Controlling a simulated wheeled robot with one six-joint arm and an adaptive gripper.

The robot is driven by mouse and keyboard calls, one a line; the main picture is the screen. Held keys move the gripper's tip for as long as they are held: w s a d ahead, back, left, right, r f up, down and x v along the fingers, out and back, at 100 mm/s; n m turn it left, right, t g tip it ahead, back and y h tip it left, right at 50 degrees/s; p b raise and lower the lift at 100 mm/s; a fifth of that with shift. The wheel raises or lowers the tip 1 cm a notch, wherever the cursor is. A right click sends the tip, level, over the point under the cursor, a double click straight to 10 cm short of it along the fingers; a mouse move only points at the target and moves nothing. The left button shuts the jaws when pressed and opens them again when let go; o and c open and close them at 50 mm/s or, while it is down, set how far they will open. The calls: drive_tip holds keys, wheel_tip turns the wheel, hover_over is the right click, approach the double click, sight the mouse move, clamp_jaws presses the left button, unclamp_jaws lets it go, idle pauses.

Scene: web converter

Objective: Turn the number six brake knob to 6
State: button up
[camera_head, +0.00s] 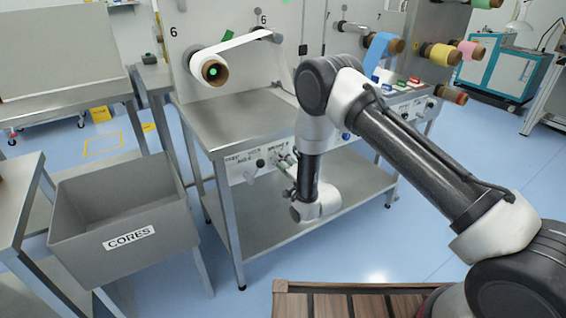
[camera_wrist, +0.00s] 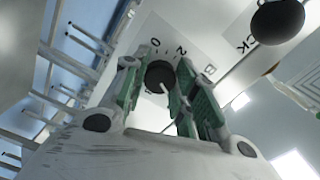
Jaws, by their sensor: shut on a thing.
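The brake knob (camera_wrist: 160,76) is a round dark knob with a white pointer mark, on a pale panel in the wrist view. Printed digits such as 2 and 0 and a letter B show beside it. My gripper (camera_wrist: 157,84) has green-sided fingers on both sides of the knob and is shut on it. The number the pointer stands at cannot be read. In the head view my gripper (camera_head: 283,165) is at the front panel (camera_head: 240,172) of the number 6 station. The held knob is hidden there by my gripper.
Another black knob (camera_wrist: 278,20) sits on the same panel, also near my gripper in the head view (camera_head: 260,163). A steel worktop (camera_head: 215,125) juts above the panel, with a lower shelf (camera_head: 260,220) below. A grey CORES bin (camera_head: 128,215) stands to the left.

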drive_tip(key=shift+f, duration=0.1)
idle(0.4)
drive_tip(key=o, duration=1)
drive_tip(key=shift+s, duration=0.1)
drive_tip(key=v, duration=1.2)
